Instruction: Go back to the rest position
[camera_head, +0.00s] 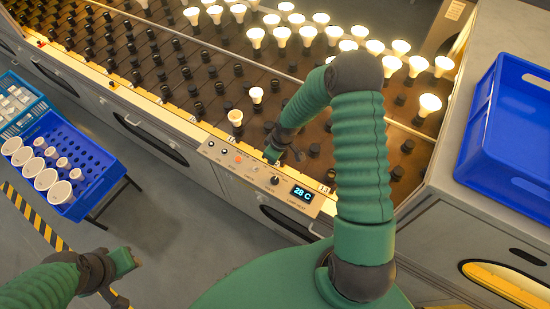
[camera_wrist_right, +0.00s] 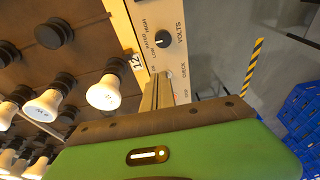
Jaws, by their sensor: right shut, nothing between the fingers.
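My right arm bends over the bench in the head view. Its gripper (camera_head: 272,156) is at the upper edge of the control panel (camera_head: 232,158), above the bench's front strip. In the right wrist view the right gripper (camera_wrist_right: 160,92) is shut and empty, with its fingers over the panel near the CHECK label. I cannot tell whether it touches the panel. My left gripper (camera_head: 130,262) is low at the left, over the floor and away from the bench. Its jaws are too small to read.
A bulb (camera_wrist_right: 104,93) is close beside the fingers. A blue crate (camera_head: 506,120) is at right. A blue tray (camera_head: 88,160) of white bulbs is at left.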

